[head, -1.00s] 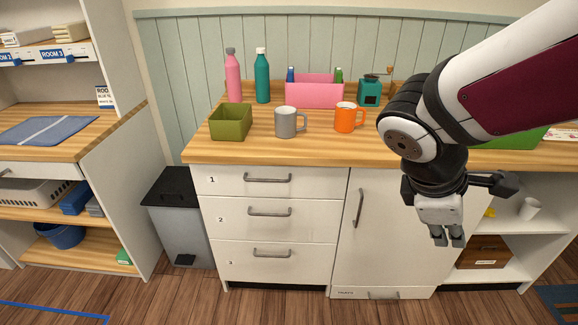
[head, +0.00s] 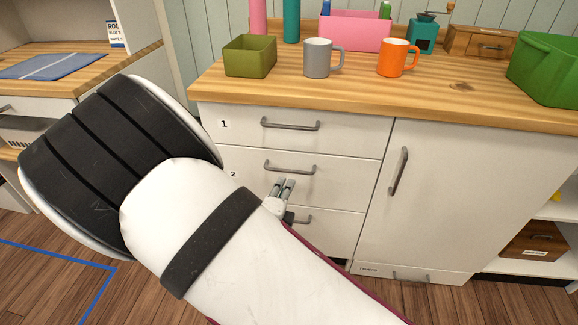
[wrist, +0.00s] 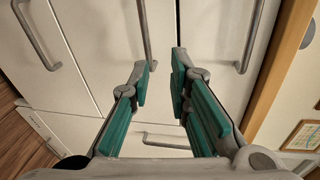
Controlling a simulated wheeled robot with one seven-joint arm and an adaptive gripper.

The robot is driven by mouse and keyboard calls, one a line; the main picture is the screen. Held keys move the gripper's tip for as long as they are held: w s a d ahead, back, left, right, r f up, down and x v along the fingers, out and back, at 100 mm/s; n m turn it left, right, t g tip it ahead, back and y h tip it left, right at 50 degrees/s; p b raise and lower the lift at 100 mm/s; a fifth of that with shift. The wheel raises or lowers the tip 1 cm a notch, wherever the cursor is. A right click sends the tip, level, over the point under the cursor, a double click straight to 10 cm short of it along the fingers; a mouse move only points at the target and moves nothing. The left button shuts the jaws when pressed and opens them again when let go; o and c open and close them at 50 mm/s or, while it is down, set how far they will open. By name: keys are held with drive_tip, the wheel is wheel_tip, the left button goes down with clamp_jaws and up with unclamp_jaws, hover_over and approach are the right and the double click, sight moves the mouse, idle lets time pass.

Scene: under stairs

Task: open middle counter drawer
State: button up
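The middle drawer (head: 330,184), marked 2, is shut in the white counter front. Its grey bar handle (head: 290,169) runs level across it. My gripper (head: 284,183) is just below this handle in the head view, its two fingers apart. In the wrist view my gripper (wrist: 164,62) is open and empty, with teal pads. The middle handle (wrist: 146,30) shows there just past the fingertips, nearly in line with the left one. Whether a finger touches it, I cannot tell. My arm hides the left part of the lower drawers.
The top drawer handle (head: 290,125) is above, and the bottom handle (head: 304,219) is below, partly hidden. The cabinet door handle (head: 399,171) is to the right. Mugs, boxes and a green crate (head: 548,70) stand on the countertop (head: 420,108).

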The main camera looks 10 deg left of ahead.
sight(285, 171)
drive_tip(key=shift+n+y, duration=0.5)
drive_tip(key=shift+n, duration=0.4)
drive_tip(key=w+f+b, duration=0.1)
drive_tip(key=w, duration=0.3)
drive_tip(key=w+a+f+b, duration=0.1)
drive_tip(key=w+f, duration=0.1)
drive_tip(key=w, duration=0.2)
drive_tip(key=w+f+b, duration=0.2)
drive_tip(key=w, duration=0.3)
drive_tip(key=shift+a, duration=0.25)
clamp_jaws()
